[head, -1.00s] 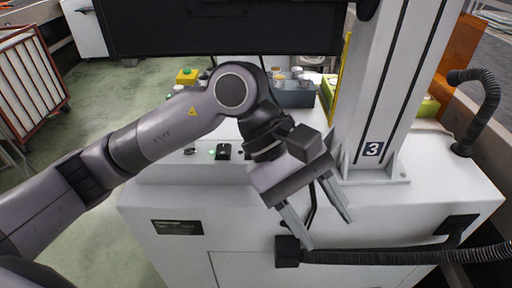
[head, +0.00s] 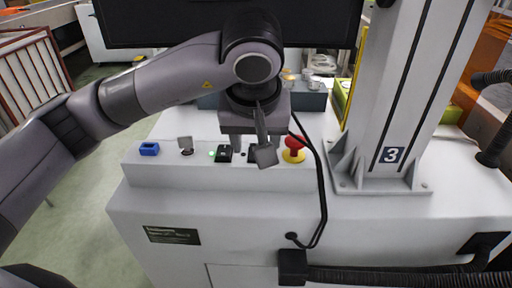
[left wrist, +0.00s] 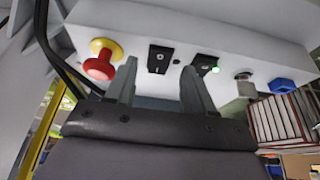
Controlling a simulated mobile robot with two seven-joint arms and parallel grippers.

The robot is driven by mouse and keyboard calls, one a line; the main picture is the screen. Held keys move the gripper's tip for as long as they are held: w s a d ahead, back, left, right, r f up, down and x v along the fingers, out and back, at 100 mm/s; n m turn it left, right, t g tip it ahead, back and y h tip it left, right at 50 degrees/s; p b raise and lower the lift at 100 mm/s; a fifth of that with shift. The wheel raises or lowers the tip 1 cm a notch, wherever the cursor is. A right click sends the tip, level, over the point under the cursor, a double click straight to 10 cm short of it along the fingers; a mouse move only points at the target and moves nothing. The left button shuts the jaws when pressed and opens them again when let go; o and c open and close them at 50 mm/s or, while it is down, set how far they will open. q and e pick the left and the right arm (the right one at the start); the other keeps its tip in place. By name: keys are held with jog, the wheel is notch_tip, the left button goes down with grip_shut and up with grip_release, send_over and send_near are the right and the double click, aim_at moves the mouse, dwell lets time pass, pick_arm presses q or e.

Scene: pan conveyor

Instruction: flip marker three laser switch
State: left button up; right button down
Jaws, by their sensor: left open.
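The number 3 marker (head: 391,155) is on the base of a white post. Left of it, a sloped panel (head: 170,170) carries two black rocker switches. One switch (head: 224,154) has a green light beside it; the other (head: 252,152) is partly hidden by my left gripper (head: 249,152). In the left wrist view, my left gripper (left wrist: 159,66) is open and empty. The partly hidden switch (left wrist: 159,58) shows between its fingertips, and the green-lit switch (left wrist: 204,63) is just right of them. Contact cannot be told. My right gripper is not in view.
A red mushroom button (head: 294,146) on a yellow ring sits right of the gripper. A key switch (head: 186,146) and a blue part (head: 149,149) are to the left. A black cable (head: 322,190) hangs in front of the panel. A dark screen (head: 160,24) is above.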

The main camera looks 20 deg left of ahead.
pick_arm(q)
jog(key=shift+x, duration=0.9)
jog(key=shift+f, duration=0.1)
grip_shut()
jog(key=shift+w+a+r+g+p, duration=0.1)
jog(key=shift+w+r+g+p, duration=0.2)
jog(key=shift+g+p, duration=0.5)
jog(key=shift+w+g+h+p, duration=0.15)
jog(key=shift+g+h+p, duration=0.25)
jog(key=shift+g+p, duration=0.2)
jog(key=shift+f, duration=0.1)
grip_release()
